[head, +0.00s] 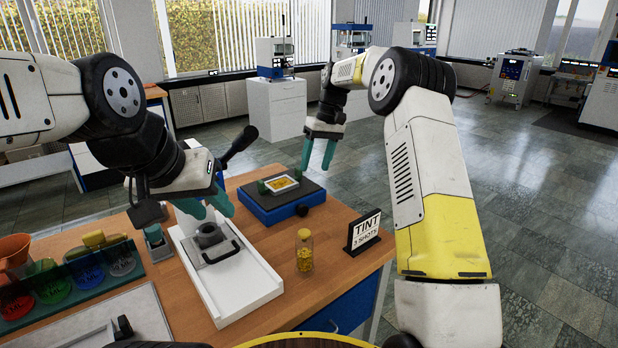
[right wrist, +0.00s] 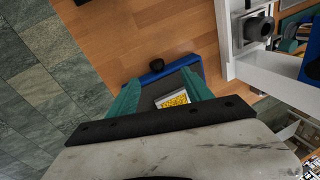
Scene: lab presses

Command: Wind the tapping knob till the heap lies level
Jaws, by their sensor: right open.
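The tapping knob (head: 302,210) is a small black knob on the front of a low blue box (head: 270,214) with a dark top. It also shows in the right wrist view (right wrist: 157,65). The yellow heap (head: 280,183) lies in a small pale tray on that top; whether it is level is too small to tell. In the right wrist view the heap (right wrist: 174,99) shows between my fingers. My right gripper (head: 318,155) is open and empty, above and behind the box. My left gripper (head: 206,207) has its teal fingers apart over the white press.
The white press (head: 245,297) with a grey cup stands left of the box. A jar of yellow grains (head: 304,250) and a TINT sign (head: 363,232) stand in front, to the right. Bare wood lies around the jar.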

